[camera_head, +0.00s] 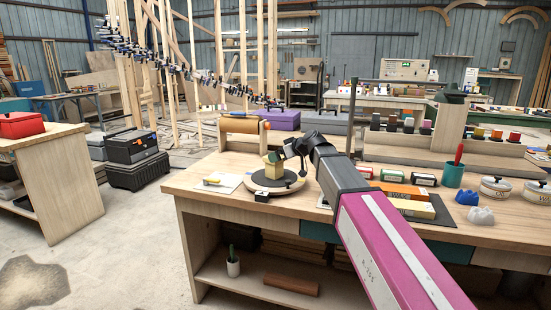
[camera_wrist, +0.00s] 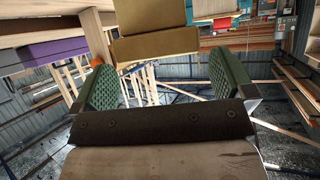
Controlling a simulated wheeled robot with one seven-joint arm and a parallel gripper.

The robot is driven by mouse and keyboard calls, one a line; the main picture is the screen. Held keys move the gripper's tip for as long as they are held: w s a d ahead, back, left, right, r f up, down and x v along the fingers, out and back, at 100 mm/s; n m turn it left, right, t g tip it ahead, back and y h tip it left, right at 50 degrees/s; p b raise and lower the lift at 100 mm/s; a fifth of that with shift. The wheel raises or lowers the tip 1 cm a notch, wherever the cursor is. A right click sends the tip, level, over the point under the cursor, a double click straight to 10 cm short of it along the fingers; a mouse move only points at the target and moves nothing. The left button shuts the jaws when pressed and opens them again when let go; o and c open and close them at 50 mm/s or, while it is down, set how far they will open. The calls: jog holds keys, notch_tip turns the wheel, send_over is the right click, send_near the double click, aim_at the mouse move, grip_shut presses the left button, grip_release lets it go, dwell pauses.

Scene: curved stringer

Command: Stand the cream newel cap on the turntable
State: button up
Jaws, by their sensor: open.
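The cream newel cap (camera_head: 273,168) is a blocky, stepped piece. In the head view it stands on the round turntable (camera_head: 259,185), near the middle of its top. My gripper (camera_head: 286,154) is just right of the cap and partly covers it. In the wrist view my gripper (camera_wrist: 160,82) has its two green pads wide apart, with nothing clamped between them. The cap (camera_wrist: 155,43) shows there beyond the gap, at the top of the picture. I cannot tell whether a pad touches it.
A white sheet with a small yellow item (camera_head: 213,181) lies left of the turntable. A tan roll (camera_head: 240,125) on a stand is behind it. Right of my arm are an orange box (camera_head: 396,190), a teal cup (camera_head: 453,174) and white tins (camera_head: 497,188). The bench's front left is clear.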

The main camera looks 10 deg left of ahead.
jog(key=v, duration=0.7)
jog(key=shift+d, duration=0.3)
jog(key=shift+s+r, duration=0.1)
jog(key=shift+s, duration=0.05)
